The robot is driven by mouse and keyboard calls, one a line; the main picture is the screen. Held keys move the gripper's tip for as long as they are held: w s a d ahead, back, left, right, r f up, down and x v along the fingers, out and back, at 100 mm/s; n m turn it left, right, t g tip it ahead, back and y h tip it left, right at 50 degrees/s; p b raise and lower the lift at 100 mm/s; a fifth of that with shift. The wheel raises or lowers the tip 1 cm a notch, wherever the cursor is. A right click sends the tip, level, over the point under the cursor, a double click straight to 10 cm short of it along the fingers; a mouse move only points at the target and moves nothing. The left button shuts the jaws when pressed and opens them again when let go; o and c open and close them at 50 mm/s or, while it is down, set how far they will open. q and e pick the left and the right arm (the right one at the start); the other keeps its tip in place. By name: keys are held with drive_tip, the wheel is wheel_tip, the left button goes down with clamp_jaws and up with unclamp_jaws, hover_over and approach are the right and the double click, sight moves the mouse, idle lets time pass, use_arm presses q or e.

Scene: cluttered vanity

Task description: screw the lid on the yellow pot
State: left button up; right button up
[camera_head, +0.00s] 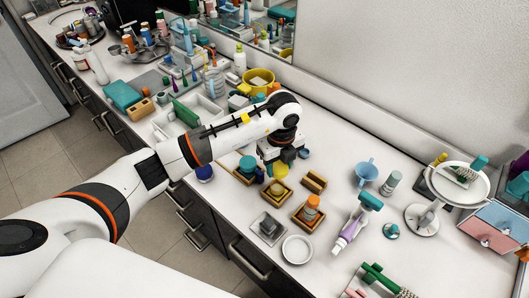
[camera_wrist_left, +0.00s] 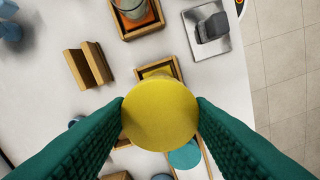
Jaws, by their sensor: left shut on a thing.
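My left gripper (camera_wrist_left: 160,112) is shut on a round yellow lid (camera_wrist_left: 160,115), with one green finger pad at each side. In the head view the held lid (camera_head: 281,170) hangs below the gripper (camera_head: 282,162), just above the yellow pot (camera_head: 277,189). The pot sits in a small wooden tray (camera_head: 277,200). In the wrist view the lid hides most of the tray (camera_wrist_left: 158,63) and the pot. I cannot tell whether the lid touches the pot. My right gripper is not in view.
A wooden tray with an orange-topped jar (camera_head: 312,202) stands at the front right. A teal-topped jar (camera_head: 247,165) is at the left, a slotted wooden block (camera_head: 314,181) at the right. A grey item on a square plate (camera_head: 268,228) and a white dish (camera_head: 297,249) lie near the edge.

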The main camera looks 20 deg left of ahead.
sight(278, 181)
use_arm(q)
drive_tip(key=shift+s+d, duration=0.15)
drive_tip(key=shift+f+b, duration=0.35)
drive_tip(key=shift+f, duration=0.05)
drive_tip(key=shift+f+b, duration=0.45)
drive_tip(key=shift+f, duration=0.1)
wheel_tip(278, 181, down, 3)
drive_tip(key=shift+r+b, duration=0.1)
drive_tip(key=shift+b, duration=0.9)
drive_tip(key=shift+f+b, duration=0.5)
drive_tip(key=shift+f, duration=0.1)
drive_tip(key=shift+r, duration=0.2)
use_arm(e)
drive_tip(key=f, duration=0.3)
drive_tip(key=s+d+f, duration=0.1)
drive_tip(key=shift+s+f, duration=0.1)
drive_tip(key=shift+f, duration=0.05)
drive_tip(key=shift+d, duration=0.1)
use_arm(q)
drive_tip(key=shift+f+b, duration=0.65)
drive_tip(key=shift+f, duration=0.5)
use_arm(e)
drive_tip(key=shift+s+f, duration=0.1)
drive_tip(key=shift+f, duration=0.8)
